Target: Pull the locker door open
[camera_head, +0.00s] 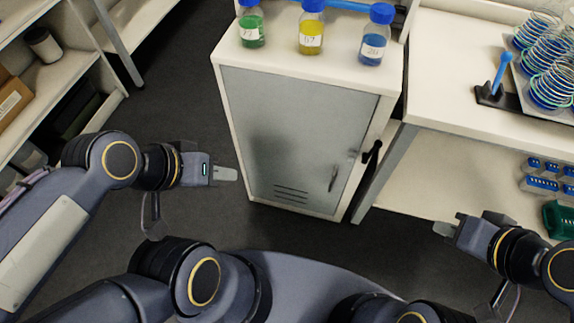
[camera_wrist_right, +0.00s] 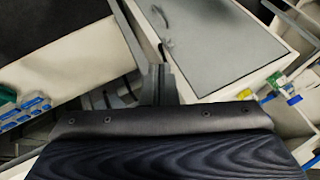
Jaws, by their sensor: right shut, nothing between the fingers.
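The white locker (camera_head: 228,110) stands in the middle of the head view. Its grey door (camera_head: 290,130) looks shut, flush in the frame, with a small handle (camera_head: 333,178) at the lower right. In the right wrist view the door (camera_wrist_right: 215,45) is at the upper right and its handle (camera_wrist_right: 160,15) near the top. My left gripper (camera_head: 226,174) is left of the locker, apart from it; its finger gap does not show. My right gripper (camera_head: 446,229) is shut and empty, right of the locker and away from the handle; its closed fingers (camera_wrist_right: 160,85) also show in the wrist view.
Green (camera_head: 251,30), yellow (camera_head: 311,36) and blue (camera_head: 373,48) bottles with blue caps stand on the locker. A white bench (camera_head: 450,95) with a lower shelf is close on the right. Shelving (camera_head: 65,75) stands at the left. The floor before the locker is clear.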

